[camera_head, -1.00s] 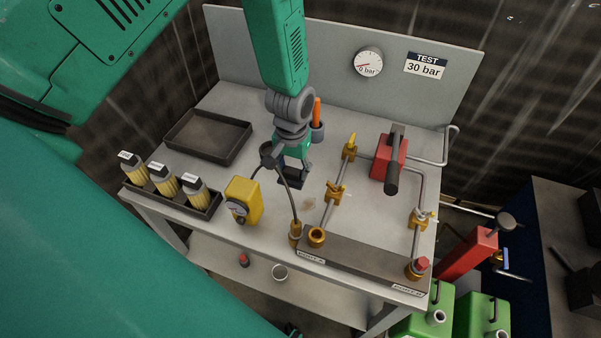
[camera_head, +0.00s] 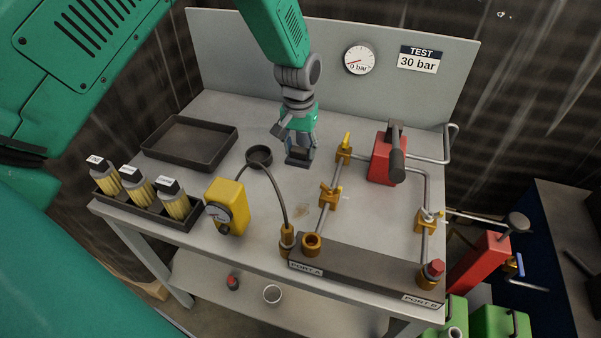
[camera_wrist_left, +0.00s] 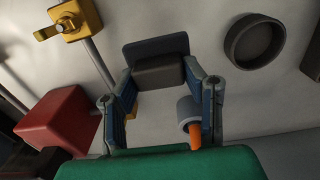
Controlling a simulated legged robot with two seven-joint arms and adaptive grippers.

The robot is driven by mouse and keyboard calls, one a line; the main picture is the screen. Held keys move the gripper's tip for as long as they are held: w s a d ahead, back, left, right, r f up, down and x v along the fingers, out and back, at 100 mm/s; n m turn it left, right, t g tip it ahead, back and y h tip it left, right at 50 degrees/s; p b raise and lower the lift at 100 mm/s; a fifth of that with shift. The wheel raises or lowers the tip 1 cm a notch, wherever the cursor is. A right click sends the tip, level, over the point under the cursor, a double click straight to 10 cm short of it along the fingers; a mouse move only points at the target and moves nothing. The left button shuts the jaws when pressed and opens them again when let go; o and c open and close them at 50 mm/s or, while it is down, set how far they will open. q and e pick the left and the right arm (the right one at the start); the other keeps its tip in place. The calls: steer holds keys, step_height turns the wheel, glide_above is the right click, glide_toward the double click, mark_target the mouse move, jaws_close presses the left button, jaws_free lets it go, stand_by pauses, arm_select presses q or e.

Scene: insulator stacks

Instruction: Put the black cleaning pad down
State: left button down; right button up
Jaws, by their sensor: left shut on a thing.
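The black cleaning pad (camera_head: 297,161) is a small dark block at the lower end of my left gripper (camera_head: 299,153), above or on the back middle of the bench. In the left wrist view, the pad (camera_wrist_left: 158,73) sits between the two blue-grey fingertips of the left gripper (camera_wrist_left: 160,82), which are shut on it. I cannot tell whether the pad touches the bench. A round dark dish (camera_head: 258,157) stands just left of the gripper. My right gripper is out of view.
The bench (camera_head: 262,235) holds an empty dark tray (camera_head: 188,146), a bottle rack (camera_head: 178,218), a yellow gauge unit (camera_head: 228,207) with a hose, brass valves (camera_head: 330,196) and a red pump (camera_head: 384,165). An orange handle (camera_wrist_left: 195,136) stands in a grey cup close to the gripper.

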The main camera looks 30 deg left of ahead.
mark_target(300, 177)
arm_select(q)
step_height(300, 177, down, 2)
steer(key=shift+f, duration=2.2)
steer(key=shift+f, duration=0.1)
steer(key=c, duration=1)
jaws_free()
steer(key=shift+o, duration=0.2)
step_height(300, 177, up, 12)
steer(key=shift+a+r, duration=0.1)
steer(key=shift+r, duration=0.05)
